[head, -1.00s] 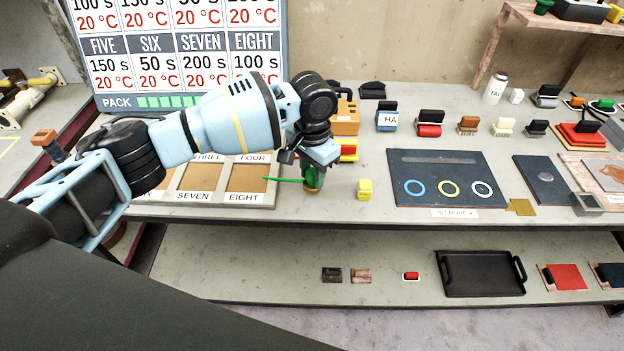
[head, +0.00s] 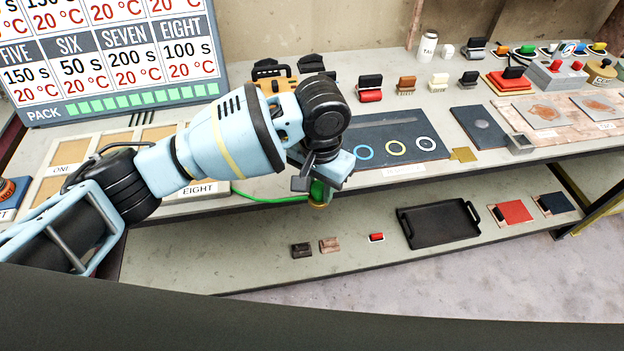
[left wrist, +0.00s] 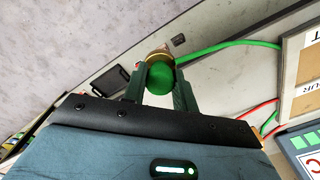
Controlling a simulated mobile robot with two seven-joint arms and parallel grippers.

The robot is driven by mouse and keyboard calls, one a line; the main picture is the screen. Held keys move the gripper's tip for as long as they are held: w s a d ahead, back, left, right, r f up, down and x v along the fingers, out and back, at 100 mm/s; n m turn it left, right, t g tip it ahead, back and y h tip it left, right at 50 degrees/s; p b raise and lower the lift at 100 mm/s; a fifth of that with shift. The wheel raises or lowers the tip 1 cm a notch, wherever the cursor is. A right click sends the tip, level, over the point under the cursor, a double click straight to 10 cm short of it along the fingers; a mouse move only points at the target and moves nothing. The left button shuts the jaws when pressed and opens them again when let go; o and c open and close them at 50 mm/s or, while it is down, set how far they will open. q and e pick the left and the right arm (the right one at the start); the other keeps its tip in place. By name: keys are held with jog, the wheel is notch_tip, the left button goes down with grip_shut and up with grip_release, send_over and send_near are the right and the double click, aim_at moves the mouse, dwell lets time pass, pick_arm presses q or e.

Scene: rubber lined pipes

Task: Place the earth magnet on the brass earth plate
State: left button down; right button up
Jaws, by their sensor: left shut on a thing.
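The earth magnet (head: 318,196) is a green piece with a brass-coloured bottom and a green cable trailing left. My left gripper (head: 321,184) is shut on it and holds it upright in front of the bench edge. The left wrist view shows the round green magnet (left wrist: 160,76) between the two dark fingertips (left wrist: 161,74). The brass earth plate (head: 464,154), a small flat brass-coloured square, lies at the bench's front edge, to the right of the magnet and apart from it. My right gripper is not in view.
A dark mat (head: 385,143) with three rings lies between magnet and plate. A small grey open box (head: 519,143) stands right of the plate. A black tray (head: 438,222) and small blocks lie on the lower shelf. A timing board (head: 108,50) stands at left.

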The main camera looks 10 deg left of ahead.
pick_arm(q)
jog(key=s+a+r+n, duration=0.2)
jog(key=s+a+n, duration=0.1)
jog(key=a, duration=0.6)
jog(key=s+a+r+n, duration=0.1)
jog(key=s+a, duration=0.3)
jog(key=a, duration=0.6)
jog(key=shift+s+r+n, duration=0.35)
jog(key=shift+n, duration=0.55)
jog(key=shift+d, duration=0.15)
